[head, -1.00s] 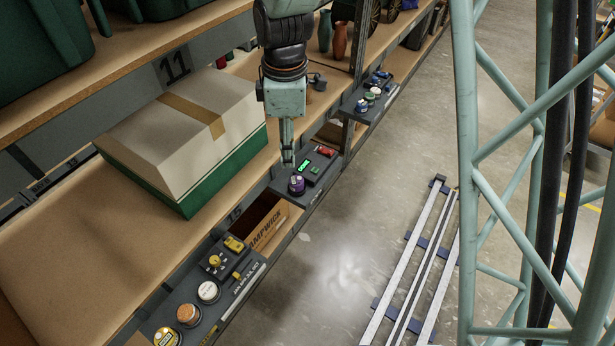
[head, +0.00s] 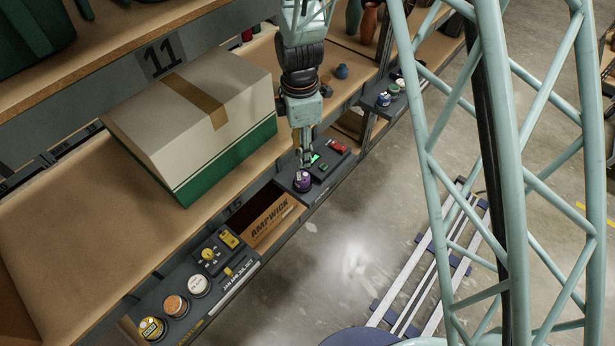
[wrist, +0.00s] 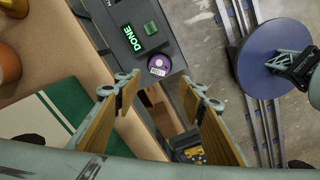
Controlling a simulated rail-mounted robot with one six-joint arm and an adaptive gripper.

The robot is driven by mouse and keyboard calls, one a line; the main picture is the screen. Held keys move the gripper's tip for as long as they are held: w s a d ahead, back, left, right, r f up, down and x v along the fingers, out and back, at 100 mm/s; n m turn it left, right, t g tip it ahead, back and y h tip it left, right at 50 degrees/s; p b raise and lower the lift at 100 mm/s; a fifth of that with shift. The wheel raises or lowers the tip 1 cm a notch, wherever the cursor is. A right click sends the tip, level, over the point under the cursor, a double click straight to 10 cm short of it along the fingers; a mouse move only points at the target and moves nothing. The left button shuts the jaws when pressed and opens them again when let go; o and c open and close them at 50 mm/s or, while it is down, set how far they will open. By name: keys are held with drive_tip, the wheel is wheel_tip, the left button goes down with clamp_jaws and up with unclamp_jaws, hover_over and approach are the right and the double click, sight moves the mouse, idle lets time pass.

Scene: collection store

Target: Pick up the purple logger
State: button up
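The purple logger (head: 302,181) is a small round purple puck with a pale label on top. It sits on a dark grey panel at the shelf's front edge, and it also shows in the wrist view (wrist: 158,66). My gripper (head: 306,158) is above and just behind the logger in the head view. In the wrist view my gripper (wrist: 160,98) has its two fingers spread wide, with nothing between the pads. The logger lies beyond the fingertips, apart from them. Its underside is hidden.
The panel has a lit green display reading DONE (wrist: 131,38) and a green button (wrist: 151,27). A red part (head: 337,146) is behind. A cream-and-green box (head: 190,120) stands left. An open AMPWICK drawer (head: 270,218) and another panel with several round pieces (head: 195,285) are nearer.

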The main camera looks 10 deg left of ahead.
drive_tip(key=shift+f, duration=0.1)
idle(0.3)
drive_tip(key=b, duration=0.2)
hover_over(302, 176)
drive_tip(key=shift+s+f, duration=0.15)
drive_tip(key=shift+f, duration=4.05)
drive_tip(key=shift+f+b, duration=0.7)
drive_tip(key=shift+f, duration=1.9)
drive_tip(key=shift+c, duration=0.2)
drive_tip(key=c, duration=0.7)
drive_tip(key=shift+r, duration=0.15)
